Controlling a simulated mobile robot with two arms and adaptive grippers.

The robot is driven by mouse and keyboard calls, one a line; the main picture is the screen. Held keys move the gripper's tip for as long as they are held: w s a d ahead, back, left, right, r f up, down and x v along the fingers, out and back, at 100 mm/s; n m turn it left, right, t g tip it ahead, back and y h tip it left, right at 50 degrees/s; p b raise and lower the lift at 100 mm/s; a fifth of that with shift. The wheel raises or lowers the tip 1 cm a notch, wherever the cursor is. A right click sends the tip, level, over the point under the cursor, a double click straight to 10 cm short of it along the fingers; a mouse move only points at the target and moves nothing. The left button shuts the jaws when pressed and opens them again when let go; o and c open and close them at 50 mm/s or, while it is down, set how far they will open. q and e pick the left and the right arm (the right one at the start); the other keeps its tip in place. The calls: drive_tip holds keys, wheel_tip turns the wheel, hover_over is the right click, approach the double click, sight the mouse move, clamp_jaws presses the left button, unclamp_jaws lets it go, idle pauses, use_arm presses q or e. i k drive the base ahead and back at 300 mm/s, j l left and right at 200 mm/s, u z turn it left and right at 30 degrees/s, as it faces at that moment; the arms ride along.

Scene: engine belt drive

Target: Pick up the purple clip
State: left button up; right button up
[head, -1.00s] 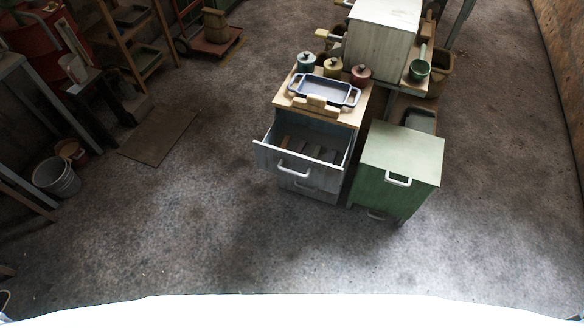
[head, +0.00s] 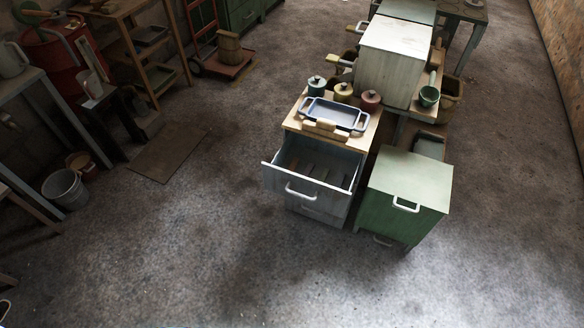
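I cannot make out a purple clip anywhere in the head view. A grey cabinet (head: 318,206) stands near the middle with its top drawer (head: 307,190) pulled open. Several small flat shapes lie inside the drawer, too dark and small to tell what they are. On the wooden top of the cabinet sits a blue-rimmed tray (head: 335,113) with two handles. Neither of my grippers is in view.
A green cabinet (head: 405,190) stands right of the grey one. Behind are lidded jars (head: 343,92), a white box (head: 391,60) and a green cup (head: 429,96). A bucket (head: 64,188) and a floor board (head: 168,153) are at left. The front floor is clear.

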sight(311, 166)
drive_tip(key=j+z, duration=0.15)
drive_tip(key=z, duration=0.25)
drive_tip(key=j+z, duration=0.2)
drive_tip(key=z, duration=0.2)
drive_tip(key=j+z, duration=0.2)
drive_tip(key=z, duration=0.15)
